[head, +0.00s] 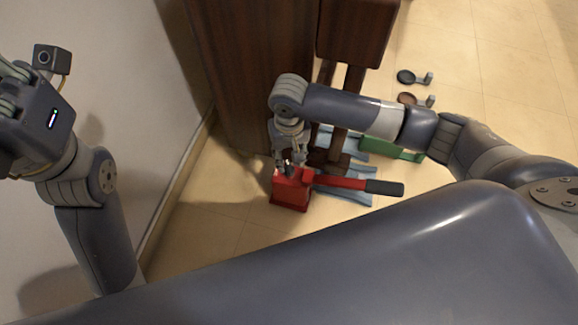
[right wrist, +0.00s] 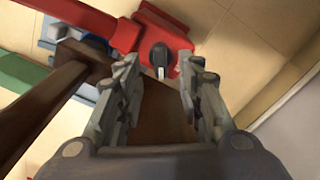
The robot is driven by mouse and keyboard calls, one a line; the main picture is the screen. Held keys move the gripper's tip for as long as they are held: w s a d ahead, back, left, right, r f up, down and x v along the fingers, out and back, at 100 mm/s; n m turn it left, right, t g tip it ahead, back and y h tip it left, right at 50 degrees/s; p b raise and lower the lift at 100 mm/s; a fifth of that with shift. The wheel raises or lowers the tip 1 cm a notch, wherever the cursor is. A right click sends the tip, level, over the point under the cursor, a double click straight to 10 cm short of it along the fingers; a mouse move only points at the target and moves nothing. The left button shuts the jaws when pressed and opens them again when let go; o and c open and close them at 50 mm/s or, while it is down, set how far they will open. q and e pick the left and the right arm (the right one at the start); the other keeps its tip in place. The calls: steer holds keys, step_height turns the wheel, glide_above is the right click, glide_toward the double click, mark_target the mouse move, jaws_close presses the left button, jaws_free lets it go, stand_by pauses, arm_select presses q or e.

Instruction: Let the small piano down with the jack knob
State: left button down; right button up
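The dark brown wooden piano (head: 250,70) stands by the wall at the top of the head view. A red jack (head: 290,192) with a black-gripped lever (head: 384,187) sits on the floor at its foot. In the right wrist view, the dark jack knob (right wrist: 160,56) with a pale stripe stands on the red jack body (right wrist: 178,22). My right gripper (right wrist: 158,66) is open, with its fingertips on either side of the knob; contact is not clear. It also shows above the jack in the head view (head: 291,163). My left gripper is partly cut off at the left edge.
Blue pieces (head: 347,196) and a green piece (head: 385,148) lie on the floor behind the jack, partly hidden by my right arm. Two small round pieces with stubs, one dark (head: 406,77) and one brown (head: 407,98), lie farther right. The pale wall (head: 110,50) bounds the left; tiled floor on the right is open.

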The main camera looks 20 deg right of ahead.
mark_target(289, 166)
steer(key=shift+f+b, duration=0.9)
steer(key=shift+f, duration=1)
jaws_close()
